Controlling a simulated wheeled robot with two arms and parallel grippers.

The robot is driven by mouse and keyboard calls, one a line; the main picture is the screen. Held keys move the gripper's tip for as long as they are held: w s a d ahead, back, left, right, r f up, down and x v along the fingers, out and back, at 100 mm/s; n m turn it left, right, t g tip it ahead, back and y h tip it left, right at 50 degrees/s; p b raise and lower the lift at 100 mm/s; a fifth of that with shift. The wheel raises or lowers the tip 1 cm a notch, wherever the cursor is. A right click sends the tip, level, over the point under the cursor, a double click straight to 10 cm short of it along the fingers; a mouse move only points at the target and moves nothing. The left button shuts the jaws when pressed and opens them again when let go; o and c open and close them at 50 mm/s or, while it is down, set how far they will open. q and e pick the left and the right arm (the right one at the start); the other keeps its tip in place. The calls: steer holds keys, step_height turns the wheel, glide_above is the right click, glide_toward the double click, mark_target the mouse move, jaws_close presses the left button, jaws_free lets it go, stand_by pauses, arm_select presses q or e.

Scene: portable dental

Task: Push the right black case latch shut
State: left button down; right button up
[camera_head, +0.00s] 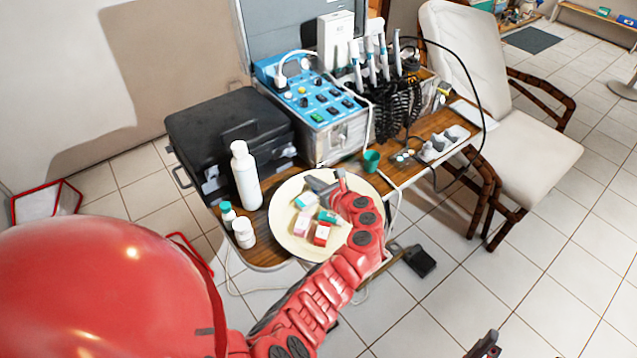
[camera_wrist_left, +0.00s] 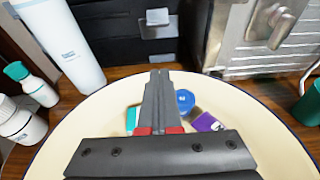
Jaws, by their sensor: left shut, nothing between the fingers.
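The black case (camera_head: 225,125) stands closed at the left end of the wooden table. Its right latch (camera_wrist_left: 158,22) is a silver plate on the case front in the left wrist view; I cannot tell whether it is fully shut. In the head view the latch area is small and partly shaded. My left gripper (camera_head: 313,181) is shut and empty above the cream plate, in front of the case. In the left wrist view its fingertips (camera_wrist_left: 160,74) point toward the latch, apart from it. A dark tip at the bottom edge, seemingly my right gripper (camera_head: 485,346), is mostly cut off.
A tall white bottle (camera_head: 245,176) stands before the case, left of the latch. The blue-topped metal unit (camera_head: 318,115) is close on the right. The plate (camera_head: 284,235) holds several small boxes below my gripper. Two small bottles stand left of the plate. A green cup (camera_head: 371,161) is to the right.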

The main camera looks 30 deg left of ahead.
mark_target(289, 151)
arm_select(q)
steer(key=x, duration=0.4)
steer(key=shift+w+a, duration=0.1)
steer(key=shift+a, duration=0.15)
steer(key=shift+w+a+r+p, duration=0.1)
steer(key=shift+a+r+p, duration=0.15)
steer(key=shift+r, duration=0.35)
steer(key=shift+w+a+r+p, duration=0.15)
steer(key=shift+a+r+p, duration=0.1)
steer(key=shift+r, duration=0.4)
steer(key=shift+w+a+r, duration=0.1)
steer(key=shift+a+r, duration=0.15)
steer(key=shift+r, duration=0.2)
